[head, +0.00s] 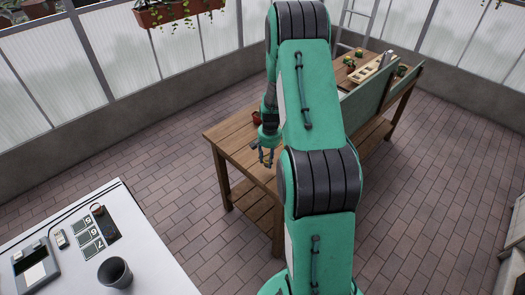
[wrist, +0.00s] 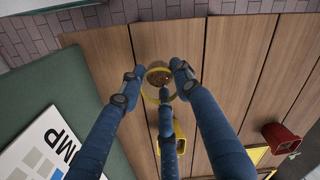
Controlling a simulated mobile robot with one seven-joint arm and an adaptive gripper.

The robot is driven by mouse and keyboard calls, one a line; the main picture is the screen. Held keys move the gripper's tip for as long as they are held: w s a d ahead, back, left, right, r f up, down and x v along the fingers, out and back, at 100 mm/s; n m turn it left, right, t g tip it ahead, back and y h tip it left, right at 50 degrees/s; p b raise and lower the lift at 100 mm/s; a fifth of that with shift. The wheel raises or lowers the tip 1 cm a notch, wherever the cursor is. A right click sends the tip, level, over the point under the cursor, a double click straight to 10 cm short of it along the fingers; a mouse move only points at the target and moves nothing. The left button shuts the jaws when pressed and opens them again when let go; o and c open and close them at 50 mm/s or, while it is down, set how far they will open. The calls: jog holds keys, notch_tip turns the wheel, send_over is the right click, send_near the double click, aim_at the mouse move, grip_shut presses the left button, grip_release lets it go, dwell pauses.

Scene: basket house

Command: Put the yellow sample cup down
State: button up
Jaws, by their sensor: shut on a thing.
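The yellow sample cup (wrist: 147,92) is a clear cup with a yellow rim and brown grainy contents, seen from above in the wrist view. My gripper (wrist: 157,80) has its blue fingers closed around the cup, which sits between the fingertips. The cup is over the plank top of the wooden bench (wrist: 105,60); I cannot tell whether it touches the wood. In the head view my gripper (head: 266,158) points down over the near end of the bench (head: 232,135). The cup cannot be made out there.
A yellow holder (wrist: 180,138) stands close below the cup in the wrist view, partly behind a finger. A red holder (wrist: 281,136) is at lower right. A green board (wrist: 45,105) with a white sign (wrist: 42,145) lies left. Bare planks show on both sides.

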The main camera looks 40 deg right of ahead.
jog(key=shift+w, duration=0.15)
jog(key=w+d, duration=0.3)
jog(key=w, duration=0.1)
jog(key=w+d+f, duration=0.1)
jog(key=w+d, duration=0.2)
jog(key=w, duration=0.1)
jog(key=w+d, duration=0.2)
jog(key=w, duration=0.2)
jog(key=shift+d+f+b, duration=0.2)
jog(key=shift+d+b, duration=0.2)
jog(key=shift+w+d+f, duration=0.1)
jog(key=shift+w+d, duration=0.15)
jog(key=shift+w, duration=0.15)
jog(key=shift+f, duration=1.7)
jog(key=shift+f, duration=0.15)
jog(key=o, duration=1.1)
